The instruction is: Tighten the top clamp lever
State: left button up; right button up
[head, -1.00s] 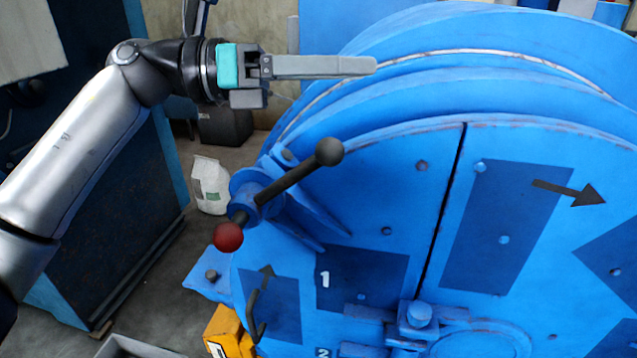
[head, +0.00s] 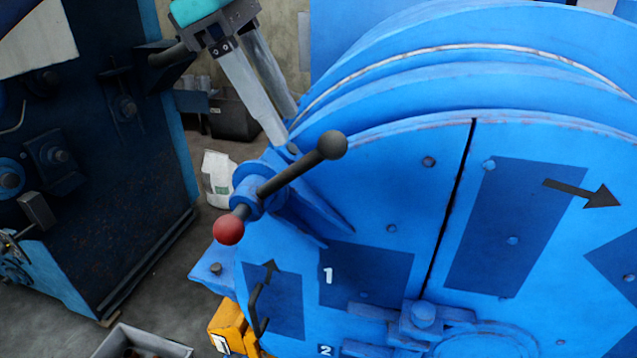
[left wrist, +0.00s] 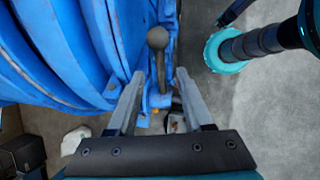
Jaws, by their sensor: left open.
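The top clamp lever (head: 290,173) is a dark bar on a blue hub at the upper left of the blue drum door (head: 400,190). Its black knob (head: 332,145) is up and right; its red knob (head: 229,230) is down and left. My left gripper (head: 283,128) is open and empty, its two long grey fingers pointing down just above and behind the hub, left of the black knob. In the left wrist view, the black knob (left wrist: 158,38) shows beyond and between the fingertips, apart from them. The red knob cannot be made out there. My right gripper is not seen.
The large blue drum (head: 450,85) fills the right side. A dark blue machine (head: 100,180) stands at left. A white bag (head: 218,178), a yellow block (head: 228,325) and a grey bin (head: 145,343) are on or near the floor. My other arm shows in the left wrist view.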

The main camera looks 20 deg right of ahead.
aim_at(311, 168)
pick_arm(q)
jog(key=b+x, duration=0.1)
jog(key=x, duration=1)
grip_shut()
dwell(1.1)
